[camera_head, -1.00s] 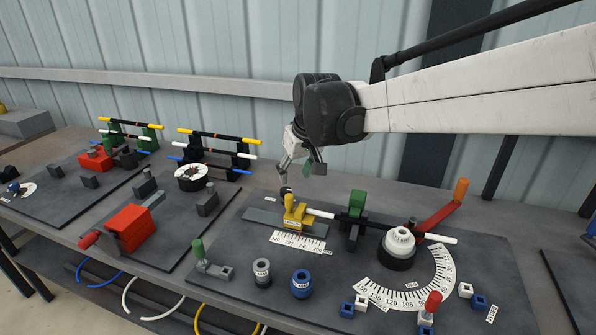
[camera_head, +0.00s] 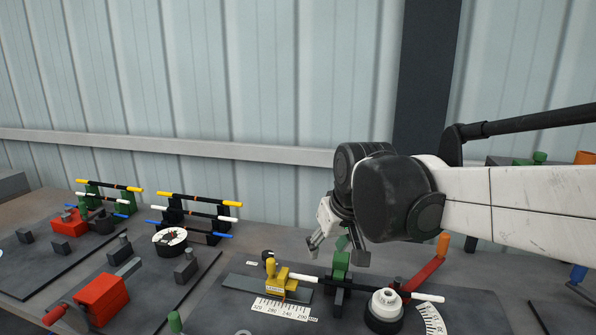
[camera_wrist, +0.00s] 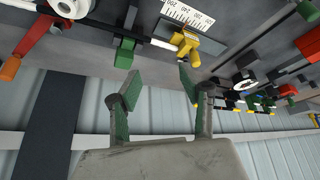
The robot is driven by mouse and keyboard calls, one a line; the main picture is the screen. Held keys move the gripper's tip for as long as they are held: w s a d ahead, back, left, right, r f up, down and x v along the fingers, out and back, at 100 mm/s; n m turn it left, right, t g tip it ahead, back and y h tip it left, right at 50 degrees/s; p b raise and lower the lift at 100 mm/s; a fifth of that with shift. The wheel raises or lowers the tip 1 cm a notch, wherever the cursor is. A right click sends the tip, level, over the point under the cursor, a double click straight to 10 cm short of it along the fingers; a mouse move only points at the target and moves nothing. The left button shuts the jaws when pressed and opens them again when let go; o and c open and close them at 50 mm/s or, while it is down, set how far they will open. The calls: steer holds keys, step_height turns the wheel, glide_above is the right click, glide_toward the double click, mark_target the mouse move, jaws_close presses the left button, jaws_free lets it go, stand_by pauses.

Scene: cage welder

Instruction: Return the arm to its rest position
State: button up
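My gripper (camera_head: 338,248) is in the air above the back of the work plate, near the wall, fingers pointing down. In the wrist view my gripper (camera_wrist: 158,85) shows two separated fingers with green inner pads and nothing between them. Ahead of the fingers are a yellow block (camera_wrist: 186,42) and a green clamp (camera_wrist: 124,52) on a white and black rod. The same yellow block (camera_head: 277,276) and green clamp (camera_head: 341,264) stand below and beside the gripper in the head view.
A red lever with an orange end (camera_head: 427,265) rises right of a white-topped black cylinder (camera_head: 385,306). A printed scale (camera_head: 282,309) lies before the yellow block. Racks of coloured rods (camera_head: 200,215) and a red block (camera_head: 101,296) stand left. The corrugated wall (camera_head: 270,80) is behind.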

steer(key=s+d+f+m+t+h, duration=0.1)
steer(key=s+d+f+m, duration=0.1)
steer(key=s+d, duration=0.5)
steer(key=s+d+f+m+t, duration=0.1)
steer(key=s+d+f+m, duration=0.1)
steer(key=s+d+f, duration=0.2)
steer(key=s+d, duration=0.3)
steer(key=s, duration=0.4)
steer(key=shift+s+h, duration=0.4)
